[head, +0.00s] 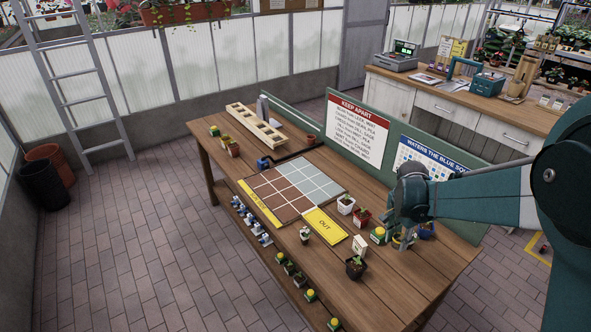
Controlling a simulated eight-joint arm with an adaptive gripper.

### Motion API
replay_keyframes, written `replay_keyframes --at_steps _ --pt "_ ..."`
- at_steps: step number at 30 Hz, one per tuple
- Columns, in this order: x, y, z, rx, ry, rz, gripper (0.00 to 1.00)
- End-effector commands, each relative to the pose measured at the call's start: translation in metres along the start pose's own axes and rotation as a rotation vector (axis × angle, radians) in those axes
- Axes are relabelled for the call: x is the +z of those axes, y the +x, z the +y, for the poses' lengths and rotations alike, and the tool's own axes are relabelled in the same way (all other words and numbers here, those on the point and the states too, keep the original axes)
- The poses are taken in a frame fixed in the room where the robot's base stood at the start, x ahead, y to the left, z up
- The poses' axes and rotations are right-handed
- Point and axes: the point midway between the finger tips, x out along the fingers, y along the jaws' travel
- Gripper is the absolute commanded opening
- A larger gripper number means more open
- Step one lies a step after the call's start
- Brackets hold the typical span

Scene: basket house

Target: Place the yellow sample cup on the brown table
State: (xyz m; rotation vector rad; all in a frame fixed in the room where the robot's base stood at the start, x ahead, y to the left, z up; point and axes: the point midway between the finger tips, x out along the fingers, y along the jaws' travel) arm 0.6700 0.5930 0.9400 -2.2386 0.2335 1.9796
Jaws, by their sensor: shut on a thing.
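The brown wooden table (232,180) runs diagonally across the middle of the head view. My gripper (403,238) is at the table's right part, pointing down, shut on a small yellow thing that looks like the yellow sample cup (398,243). My gripper hides most of it, and I cannot tell whether its base touches the table top. A green block with a yellow top (378,234) stands just left of my gripper.
Small pots, white (346,204), red (362,217) and black (355,267), stand nearby. A white card block (359,244), a yellow OUT plate (324,226) and a tiled grid (290,190) are on the table. Green sign boards (357,130) line the back. Bare wood lies at the front right.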

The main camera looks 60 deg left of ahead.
Motion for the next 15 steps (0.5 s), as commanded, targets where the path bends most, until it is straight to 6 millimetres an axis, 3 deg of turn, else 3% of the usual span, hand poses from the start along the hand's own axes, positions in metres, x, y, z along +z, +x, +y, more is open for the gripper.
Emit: replay_keyframes --at_steps 15 --pt "0.0065 -0.0008 -0.0064 -0.002 -0.014 0.000 0.14"
